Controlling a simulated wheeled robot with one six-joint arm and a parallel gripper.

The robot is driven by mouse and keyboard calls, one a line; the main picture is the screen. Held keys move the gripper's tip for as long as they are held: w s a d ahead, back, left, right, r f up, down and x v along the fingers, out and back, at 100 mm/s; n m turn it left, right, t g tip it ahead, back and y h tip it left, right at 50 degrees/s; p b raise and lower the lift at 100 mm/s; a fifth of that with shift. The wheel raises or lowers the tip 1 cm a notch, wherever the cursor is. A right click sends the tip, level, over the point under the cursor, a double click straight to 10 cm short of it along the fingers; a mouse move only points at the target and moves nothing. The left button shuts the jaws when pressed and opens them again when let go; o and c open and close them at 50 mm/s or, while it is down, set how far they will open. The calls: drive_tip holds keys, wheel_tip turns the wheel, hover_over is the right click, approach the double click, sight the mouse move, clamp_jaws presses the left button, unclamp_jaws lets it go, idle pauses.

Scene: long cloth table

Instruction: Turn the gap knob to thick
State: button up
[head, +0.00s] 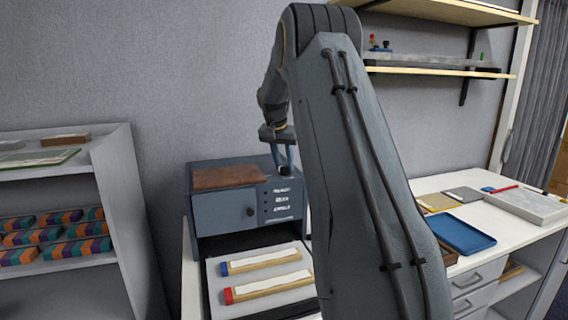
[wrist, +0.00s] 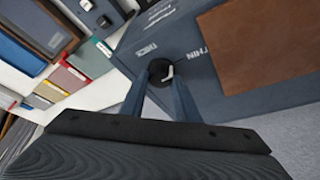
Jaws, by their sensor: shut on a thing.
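The blue-grey machine (head: 225,208) stands on the table, with a brown pad (head: 225,177) on its top. The gap knob (wrist: 160,69) is small and dark, with a white mark, on the machine's top face. In the wrist view, the word THICK (wrist: 145,50) is printed to its upper left and THIN (wrist: 209,47) to its upper right. The exact pointing of the white mark is hard to read. My gripper (head: 281,168) is over the machine's top right, its fingers shut on the knob from both sides. The fingers partly hide the knob. My arm hides the machine's right end.
A pale tray (head: 216,287) in front of the machine holds two long bars, one blue-ended (head: 262,261) and one red-ended (head: 268,287). A blue tray (head: 460,233) lies on the table at right. A grey shelf unit (head: 130,210) stands at left; wall shelves (head: 440,71) hang at upper right.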

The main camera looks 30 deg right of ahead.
drive_tip(key=n, duration=0.2)
drive_tip(key=n+y, duration=0.1)
drive_tip(key=n, duration=0.1)
drive_tip(key=shift+s+d+t+p, duration=0.15)
drive_tip(key=shift+t+p, duration=0.2)
drive_tip(key=shift+t, duration=0.05)
drive_tip(key=n+y, duration=0.1)
drive_tip(key=n, duration=0.1)
drive_tip(key=n+t+y, duration=0.1)
drive_tip(key=n, duration=0.1)
drive_tip(key=shift+d+n, duration=0.15)
drive_tip(key=shift+n, duration=0.15)
drive_tip(key=n+y, duration=0.1)
drive_tip(key=n, duration=0.3)
drive_tip(key=shift+d+y+b, duration=0.15)
drive_tip(key=shift+y+b, duration=0.15)
drive_tip(key=shift+y, duration=0.1)
drive_tip(key=shift+n+g+y+b, duration=0.4)
drive_tip(key=shift+n+y, duration=0.2)
drive_tip(key=shift+n, duration=1.5)
drive_tip(key=o, duration=1)
drive_tip(key=shift+o, duration=0.2)
drive_tip(key=shift+d+r, duration=0.1)
drive_tip(key=b+v, duration=0.2)
drive_tip(key=v, duration=0.5)
drive_tip(key=shift+r, duration=0.25)
